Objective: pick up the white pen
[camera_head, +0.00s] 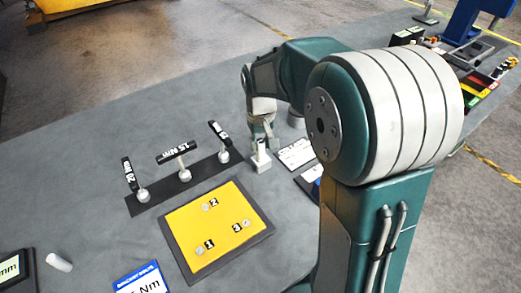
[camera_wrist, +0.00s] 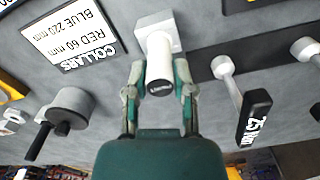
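The white pen (camera_head: 261,148) stands upright as a thick white cylinder in a small pale block (camera_head: 263,165) on the grey table. My gripper (camera_wrist: 160,75) has one finger on each side of the pen. Narrow gaps seem to show between the fingers and the pen, so it looks open around it. In the head view my gripper (camera_head: 262,133) is at the pen, partly hidden by my arm.
Left of the pen is a dark strip (camera_head: 172,185) with several labelled black-handled levers. A yellow panel (camera_head: 190,222) with numbered spots lies nearer. A COLLARS sign (camera_wrist: 72,32) and a grey cylinder with a black handle (camera_wrist: 70,105) are close by. Another white cylinder (camera_head: 59,262) lies at lower left.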

